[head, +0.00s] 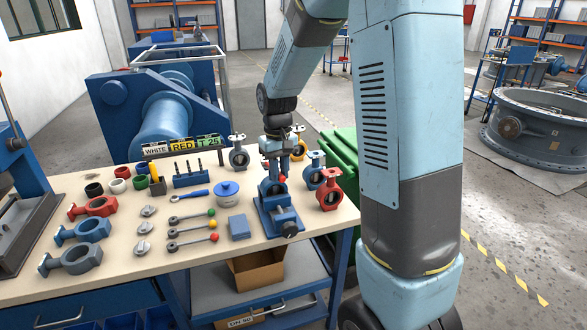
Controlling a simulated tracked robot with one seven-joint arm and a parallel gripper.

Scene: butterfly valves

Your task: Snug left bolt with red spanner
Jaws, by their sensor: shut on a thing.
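My gripper (277,165) points down over the blue vise (279,222) near the table's right end. It is shut on what looks like the red spanner (283,179); only a small red part shows at the fingertips. A butterfly valve body (266,188) stands upright in the vise, partly covered by the gripper. The left bolt cannot be made out at this size, nor whether the spanner sits on it.
A blue-handled spanner (182,195) lies left of a blue round pot (227,191). Levers with coloured knobs (213,237) lie left of the vise. A red valve (329,190) stands close on the right. A sign (180,146) stands behind. Red, blue and grey rings lie at left.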

